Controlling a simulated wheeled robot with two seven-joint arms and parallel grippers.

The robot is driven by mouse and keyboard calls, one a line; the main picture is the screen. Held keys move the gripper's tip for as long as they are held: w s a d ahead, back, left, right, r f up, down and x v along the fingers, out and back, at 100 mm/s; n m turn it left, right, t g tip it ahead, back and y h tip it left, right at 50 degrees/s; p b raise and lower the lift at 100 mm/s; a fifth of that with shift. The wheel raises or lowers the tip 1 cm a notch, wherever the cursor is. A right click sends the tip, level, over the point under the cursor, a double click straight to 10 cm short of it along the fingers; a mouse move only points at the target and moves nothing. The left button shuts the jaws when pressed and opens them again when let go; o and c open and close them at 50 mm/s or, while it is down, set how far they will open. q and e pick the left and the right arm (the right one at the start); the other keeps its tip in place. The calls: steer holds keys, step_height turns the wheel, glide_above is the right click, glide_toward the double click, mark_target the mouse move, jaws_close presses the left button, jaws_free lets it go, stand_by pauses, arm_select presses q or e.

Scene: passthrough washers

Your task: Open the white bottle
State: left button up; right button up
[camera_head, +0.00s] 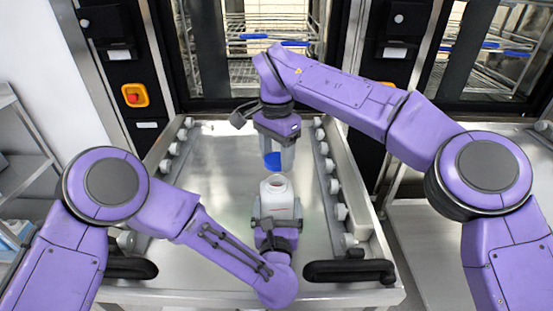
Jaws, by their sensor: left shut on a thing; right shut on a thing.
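The white bottle (277,195) stands upright over the middle of the metal table, with its open neck facing up. My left gripper (277,215) is shut on the bottle's body from the near side. The blue cap (272,161) is apart from the bottle, a little above and beyond its neck. My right gripper (273,150) reaches down from above and is shut on the cap. The bottle's lower part is hidden by my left gripper.
The metal table (215,155) has rows of white knobs along its left and right rails (335,185). Black handles (350,271) sit at its front corners. Washers with glass doors and wire racks (265,45) stand behind. The tabletop is otherwise clear.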

arm_select(q)
steer(key=o, duration=1.7)
